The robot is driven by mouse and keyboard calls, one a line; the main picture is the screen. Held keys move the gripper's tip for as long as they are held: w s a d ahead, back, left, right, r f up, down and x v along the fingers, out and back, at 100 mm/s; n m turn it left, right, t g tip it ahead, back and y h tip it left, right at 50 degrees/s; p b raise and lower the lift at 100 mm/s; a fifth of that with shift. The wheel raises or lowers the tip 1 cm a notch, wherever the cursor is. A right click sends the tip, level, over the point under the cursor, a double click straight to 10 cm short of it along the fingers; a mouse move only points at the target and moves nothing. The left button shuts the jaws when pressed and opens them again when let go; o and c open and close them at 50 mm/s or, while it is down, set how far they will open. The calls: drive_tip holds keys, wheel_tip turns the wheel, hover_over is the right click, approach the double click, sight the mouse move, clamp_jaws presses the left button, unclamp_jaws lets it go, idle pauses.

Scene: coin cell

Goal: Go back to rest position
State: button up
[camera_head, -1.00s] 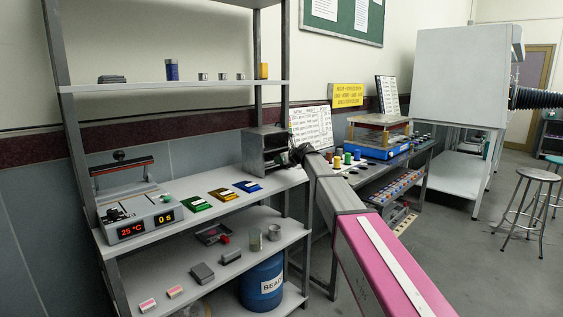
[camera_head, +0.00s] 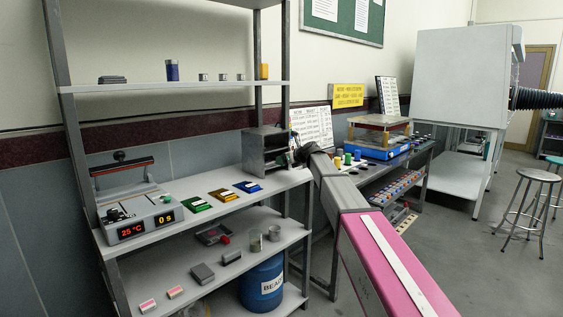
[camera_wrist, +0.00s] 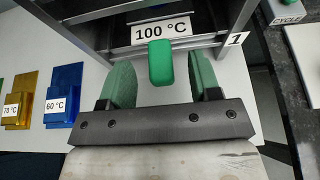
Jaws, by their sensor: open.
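My gripper (camera_wrist: 163,85) shows in the wrist view with its two green fingers apart. A green block-shaped piece (camera_wrist: 160,63) lies between the fingers, with a visible gap on each side. It is just below the "100 °C" label on a grey metal frame (camera_wrist: 205,42). In the head view my grey and pink arm reaches to the grey open-fronted box (camera_head: 262,152) at the right end of the bench shelf. My fingers are not clearly visible there.
A sealer-like device (camera_head: 140,215) with red and yellow displays stands at the left of the shelf. Green, yellow and blue pads (camera_head: 222,195) lie beside it. A blue barrel (camera_head: 262,284) is below. Stools (camera_head: 533,195) stand on open floor at right.

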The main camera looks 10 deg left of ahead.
drive_tip(key=f+v, duration=0.1)
drive_tip(key=v, duration=0.7)
drive_tip(key=s+d+f+n+g+h, duration=0.1)
drive_tip(key=s+d+f+n+h, duration=0.1)
drive_tip(key=s+d+f+n, duration=0.5)
drive_tip(key=s+d+f+n+g+h, duration=0.2)
drive_tip(key=s+d+f, duration=0.15)
drive_tip(key=f, duration=0.65)
drive_tip(key=s+d+f+n+g+h, duration=0.1)
drive_tip(key=s+d+f+n+h, duration=0.1)
drive_tip(key=s+d+f+n, duration=0.5)
drive_tip(key=s+d+f+n+g+h, duration=0.2)
drive_tip(key=s+d+f+n, duration=0.2)
drive_tip(key=s+f, duration=0.4)
drive_tip(key=s+d+f+n+g+h, duration=0.2)
drive_tip(key=s+d+f+n, duration=0.3)
drive_tip(key=s, duration=0.7)
wheel_tip(320, 180, down, 3)
drive_tip(key=shift+d+r+n+h, duration=0.15)
drive_tip(key=shift+d+n+h, duration=0.2)
drive_tip(key=shift+d, duration=0.45)
